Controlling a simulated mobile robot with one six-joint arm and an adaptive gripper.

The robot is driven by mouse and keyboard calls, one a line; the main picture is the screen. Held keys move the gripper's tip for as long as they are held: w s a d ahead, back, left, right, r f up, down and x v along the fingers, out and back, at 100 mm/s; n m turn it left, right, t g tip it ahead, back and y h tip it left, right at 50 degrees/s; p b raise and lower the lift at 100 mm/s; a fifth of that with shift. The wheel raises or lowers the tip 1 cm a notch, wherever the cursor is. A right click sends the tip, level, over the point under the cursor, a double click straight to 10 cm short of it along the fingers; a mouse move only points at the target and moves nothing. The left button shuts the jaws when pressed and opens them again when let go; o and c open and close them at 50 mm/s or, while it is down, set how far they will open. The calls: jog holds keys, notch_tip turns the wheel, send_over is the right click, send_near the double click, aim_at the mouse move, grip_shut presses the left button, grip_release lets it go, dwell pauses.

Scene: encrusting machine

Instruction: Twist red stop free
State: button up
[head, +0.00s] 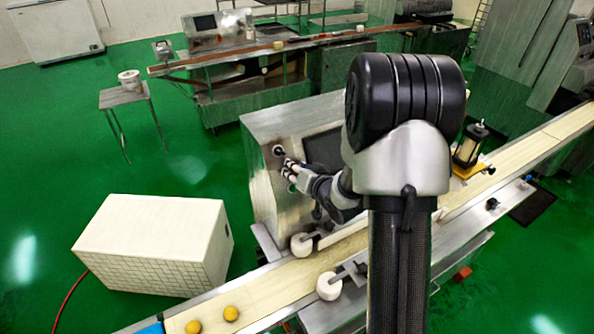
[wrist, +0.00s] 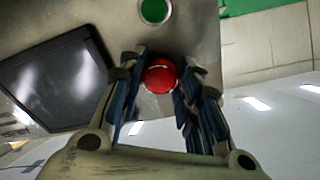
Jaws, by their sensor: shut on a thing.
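The red stop button (wrist: 161,76) sits on the metal panel of the machine in the wrist view, round and red. My gripper (wrist: 162,88) has its two fingers on either side of the button, shut on it. In the head view my gripper (head: 291,170) reaches the left face of the steel machine cabinet (head: 262,195); the red button is hidden there behind the fingers.
A green button (wrist: 154,11) is close to the red one on the same panel. A dark screen (wrist: 55,78) is beside them. A conveyor belt (head: 300,275) runs in front of the cabinet, with yellow balls (head: 231,313) on it. A white box (head: 150,240) stands on the green floor at left.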

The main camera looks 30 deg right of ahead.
jog(key=o, duration=0.6)
jog(key=shift+w, duration=0.1)
jog(key=o, duration=0.3)
jog(key=shift+w, duration=0.15)
jog(key=shift+o, duration=1.1)
jog(key=v, duration=1.2)
